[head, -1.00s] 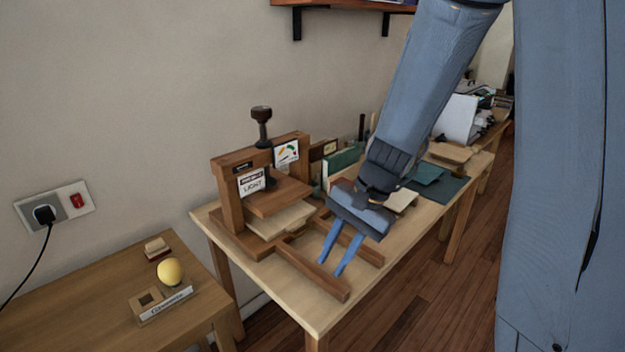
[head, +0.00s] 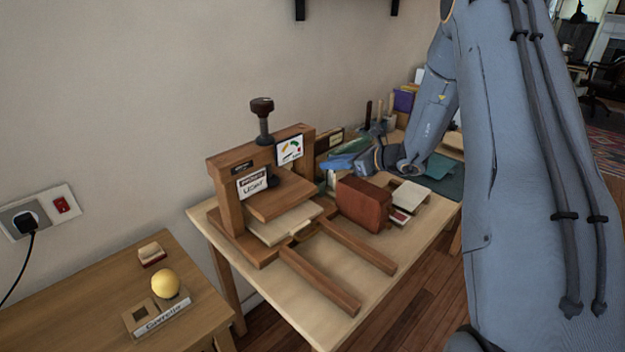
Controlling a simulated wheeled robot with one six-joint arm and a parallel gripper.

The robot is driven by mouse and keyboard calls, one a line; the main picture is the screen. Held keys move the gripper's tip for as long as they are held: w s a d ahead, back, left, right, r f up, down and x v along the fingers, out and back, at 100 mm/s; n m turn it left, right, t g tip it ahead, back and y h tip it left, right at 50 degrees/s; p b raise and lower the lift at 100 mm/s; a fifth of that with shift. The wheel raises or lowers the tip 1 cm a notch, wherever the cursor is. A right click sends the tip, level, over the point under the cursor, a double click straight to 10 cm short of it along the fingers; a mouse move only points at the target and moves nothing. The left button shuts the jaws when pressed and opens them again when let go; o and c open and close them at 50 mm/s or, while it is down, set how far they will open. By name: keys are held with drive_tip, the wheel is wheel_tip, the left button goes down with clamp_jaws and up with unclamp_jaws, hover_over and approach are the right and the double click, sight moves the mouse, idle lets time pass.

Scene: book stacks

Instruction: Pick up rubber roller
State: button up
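I cannot make out the rubber roller for certain in the head view. Several upright handles, one dark (head: 368,113) and some lighter (head: 391,104), stand at the back of the work table beyond my gripper, too small to identify. My gripper (head: 338,160) is over the back of the table, pointing left, behind a reddish-brown block (head: 363,204). Its fingers overlap green and blue shapes there, so their gap is unclear. I see nothing plainly held.
A wooden press (head: 231,197) with a dark knob and two forward rails stands on the work table (head: 300,300). A pale block (head: 410,194) and a dark green mat (head: 447,188) lie at right. A side table (head: 80,310) holds a yellow ball (head: 165,283).

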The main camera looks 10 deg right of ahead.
drive_tip(key=x, duration=0.2)
drive_tip(key=p+x, duration=0.1)
drive_tip(key=x, duration=0.2)
drive_tip(key=shift+w+a+r+p, duration=0.25)
drive_tip(key=shift+a+p, duration=0.1)
clamp_jaws()
